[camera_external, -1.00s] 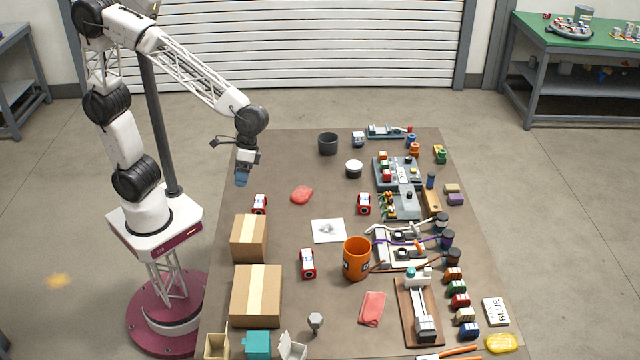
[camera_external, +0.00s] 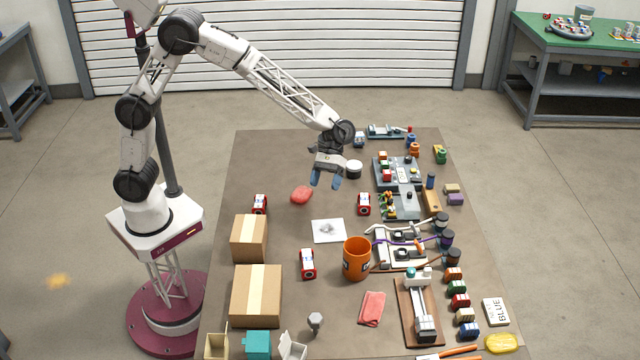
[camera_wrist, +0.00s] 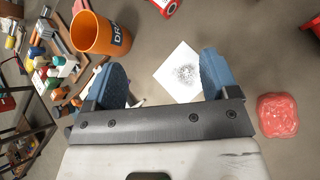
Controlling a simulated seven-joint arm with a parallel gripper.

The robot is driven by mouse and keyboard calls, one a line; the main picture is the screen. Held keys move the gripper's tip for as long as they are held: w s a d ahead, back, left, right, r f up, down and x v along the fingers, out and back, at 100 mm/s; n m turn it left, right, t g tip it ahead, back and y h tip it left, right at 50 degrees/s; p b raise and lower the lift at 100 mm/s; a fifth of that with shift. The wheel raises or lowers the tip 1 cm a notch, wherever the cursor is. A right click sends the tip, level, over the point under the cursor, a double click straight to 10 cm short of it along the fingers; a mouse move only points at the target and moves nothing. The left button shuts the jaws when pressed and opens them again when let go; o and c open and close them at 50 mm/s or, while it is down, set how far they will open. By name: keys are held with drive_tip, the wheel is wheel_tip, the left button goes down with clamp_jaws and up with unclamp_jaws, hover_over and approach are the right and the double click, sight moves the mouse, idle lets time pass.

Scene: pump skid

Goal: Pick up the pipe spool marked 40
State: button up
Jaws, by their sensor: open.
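Three red and white pieces that look like pipe spools lie on the table in the external view: one at the left (camera_external: 260,204), one right of the middle (camera_external: 364,204), and one near the boxes (camera_external: 307,264). No number is readable on any, so I cannot tell which is marked 40. My gripper (camera_external: 325,183) is open and empty above the table, between the left and right spools. In the wrist view its blue fingers (camera_wrist: 163,70) are apart over a white sheet. Parts of red and white pieces show at the top (camera_wrist: 165,5) and right edge (camera_wrist: 316,28) there.
A white sheet with grey powder (camera_external: 320,238) and a red lump (camera_external: 301,195) lie near my gripper. An orange bin (camera_external: 356,262) stands to the front right. Cardboard boxes (camera_external: 243,290) line the left edge. Fixtures and small parts crowd the right side.

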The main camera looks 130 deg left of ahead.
drive_tip(key=a+f+n+t+h, duration=0.1)
drive_tip(key=a+f+n, duration=0.15)
drive_tip(key=a, duration=0.35)
drive_tip(key=a+f+n+t, duration=0.1)
drive_tip(key=a+f, duration=0.2)
drive_tip(key=a, duration=0.2)
drive_tip(key=n+t, duration=0.3)
drive_tip(key=n, duration=0.1)
approach(364, 198)
drive_tip(key=x, duration=0.2)
drive_tip(key=shift+w+d+m, duration=0.1)
drive_tip(key=shift+w+m, duration=0.15)
drive_tip(key=shift+w, duration=0.1)
drive_tip(key=shift+x, duration=1.3)
drive_tip(key=shift+d, duration=0.1)
drive_tip(key=shift+x, duration=2.6)
drive_tip(key=shift+s+f, duration=0.1)
